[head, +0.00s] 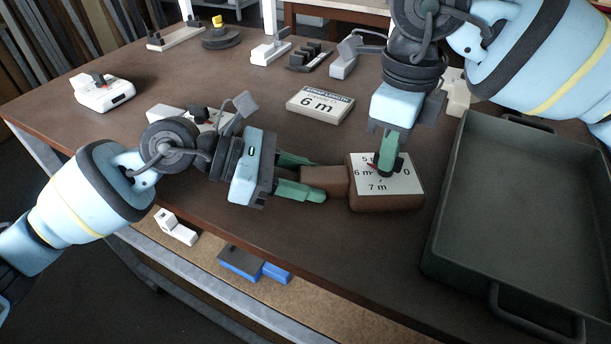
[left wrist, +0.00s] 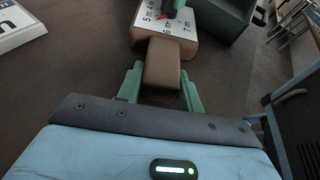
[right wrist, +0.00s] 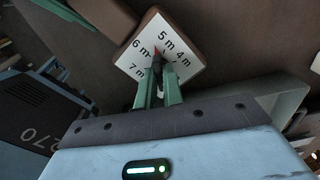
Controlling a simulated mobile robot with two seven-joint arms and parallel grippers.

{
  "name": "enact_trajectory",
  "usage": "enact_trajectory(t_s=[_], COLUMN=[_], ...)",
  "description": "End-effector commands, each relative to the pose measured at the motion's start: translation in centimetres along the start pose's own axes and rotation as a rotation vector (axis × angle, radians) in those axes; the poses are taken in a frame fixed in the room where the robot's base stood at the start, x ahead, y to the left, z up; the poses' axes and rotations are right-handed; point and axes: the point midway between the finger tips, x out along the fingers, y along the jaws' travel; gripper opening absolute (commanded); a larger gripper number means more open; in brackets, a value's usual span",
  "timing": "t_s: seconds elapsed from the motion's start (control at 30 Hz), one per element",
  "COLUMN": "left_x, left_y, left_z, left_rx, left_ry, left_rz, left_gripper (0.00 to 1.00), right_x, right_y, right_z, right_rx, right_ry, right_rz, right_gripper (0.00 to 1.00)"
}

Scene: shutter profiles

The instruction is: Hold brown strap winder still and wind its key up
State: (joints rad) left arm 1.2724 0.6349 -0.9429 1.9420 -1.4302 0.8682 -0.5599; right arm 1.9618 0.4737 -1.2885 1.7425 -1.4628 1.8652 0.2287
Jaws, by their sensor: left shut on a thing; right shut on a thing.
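The brown strap winder (head: 385,199) lies on the dark table, with a white dial plate (head: 402,184) on top marked in metres. Its narrower brown handle block (head: 322,180) sticks out to the left. My left gripper (head: 312,181) is shut on that block, one green finger on each side; the left wrist view (left wrist: 162,85) shows the same. My right gripper (head: 386,160) comes down from above and is shut on the dark key (right wrist: 157,66) at the dial's middle. A red pointer (right wrist: 156,53) shows by the key, near 5 m and 6 m. The fingers hide most of the key.
A large dark tray (head: 440,190) stands close on the right. A white sign reading 6 m (head: 320,104) lies behind the winder. A white winder (head: 102,92) is at the far left, and other devices line the back. The table's front edge is near my left arm.

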Motion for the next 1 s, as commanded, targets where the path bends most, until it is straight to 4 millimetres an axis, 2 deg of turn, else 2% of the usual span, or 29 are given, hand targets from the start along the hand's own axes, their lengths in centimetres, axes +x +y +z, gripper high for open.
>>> enact_trajectory(t_s=[0.37, 0.8, 1.0], left_x=[-0.01, -0.01, -0.01], left_y=[0.0, 0.0, 0.0], left_z=[-0.02, -0.03, -0.03], left_rx=[0.0, 0.0, 0.0], left_ry=[0.001, 0.001, 0.001], left_rz=[0.0, 0.0, 0.0], left_gripper=[0.06, 0.06, 0.06], right_x=[-0.04, -0.04, -0.07], right_y=[-0.01, 0.0, 0.0], right_z=[0.0, 0.0, 0.01], right_rx=[-0.041, -0.491, -0.552], right_ry=[0.0, 0.0, -0.001], right_rz=[-0.001, -0.001, -0.002], right_gripper=[0.0, 0.0, 0.0])
